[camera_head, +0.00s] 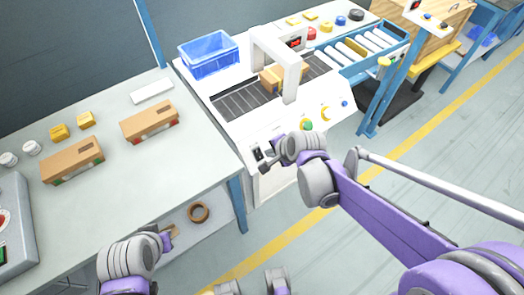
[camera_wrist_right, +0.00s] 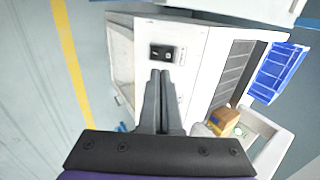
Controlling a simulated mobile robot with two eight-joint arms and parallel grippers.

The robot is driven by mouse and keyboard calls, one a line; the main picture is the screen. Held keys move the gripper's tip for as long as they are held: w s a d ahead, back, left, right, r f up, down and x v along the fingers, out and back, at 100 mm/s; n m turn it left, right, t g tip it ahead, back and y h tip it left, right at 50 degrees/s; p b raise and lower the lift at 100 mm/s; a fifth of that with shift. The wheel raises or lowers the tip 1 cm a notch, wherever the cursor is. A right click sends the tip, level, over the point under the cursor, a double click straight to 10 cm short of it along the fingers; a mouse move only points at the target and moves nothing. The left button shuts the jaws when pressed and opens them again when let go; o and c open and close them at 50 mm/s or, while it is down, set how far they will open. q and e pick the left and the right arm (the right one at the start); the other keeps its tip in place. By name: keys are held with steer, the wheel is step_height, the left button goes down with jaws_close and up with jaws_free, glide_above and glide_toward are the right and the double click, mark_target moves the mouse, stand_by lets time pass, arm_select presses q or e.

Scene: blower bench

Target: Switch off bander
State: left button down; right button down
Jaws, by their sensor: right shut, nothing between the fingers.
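The bander (camera_head: 225,82) is a white machine with an arch (camera_head: 287,62) over a dark slatted bed. A cardboard box (camera_head: 280,77) sits under the arch; it also shows in the wrist view (camera_wrist_right: 224,122). A black switch (camera_wrist_right: 161,53) is on the bander's white front panel; in the head view it is a small dark patch (camera_head: 257,154). My right gripper (camera_head: 264,167) is shut and empty at that panel. In the wrist view its fingertips (camera_wrist_right: 160,73) point at the switch, just below it; contact cannot be told. My left gripper (camera_head: 170,236) is low by the bench front, its fingers unclear.
A grey bench (camera_head: 110,185) on the left carries brown boxes (camera_head: 150,122), yellow blocks and white jars. A blue crate (camera_head: 209,55) stands behind the bander's bed. A roller conveyor (camera_head: 372,45) adjoins it. A tape roll (camera_head: 198,212) lies on the lower shelf. Floor at right is open.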

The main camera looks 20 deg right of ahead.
mark_target(258, 150)
steer(key=shift+w+a+r+x, duration=0.1)
steer(key=shift+w+x, duration=0.05)
steer(key=shift+x, duration=0.85)
steer(key=shift+w+a+r+x, duration=0.1)
steer(key=shift+w+r+x, duration=0.1)
steer(key=shift+x, duration=0.8)
steer(key=shift+w+r+x, duration=0.1)
steer(key=shift+w+x, duration=0.05)
steer(key=shift+x, duration=0.85)
steer(key=shift+w+a+f+b, duration=0.2)
steer(key=shift+w+f+b, duration=0.15)
steer(key=shift+w+b, duration=0.25)
steer(key=shift+s+r, duration=0.1)
steer(key=shift+s, duration=0.15)
steer(key=shift+s+d+f, duration=0.3)
steer(key=shift+s, duration=0.35)
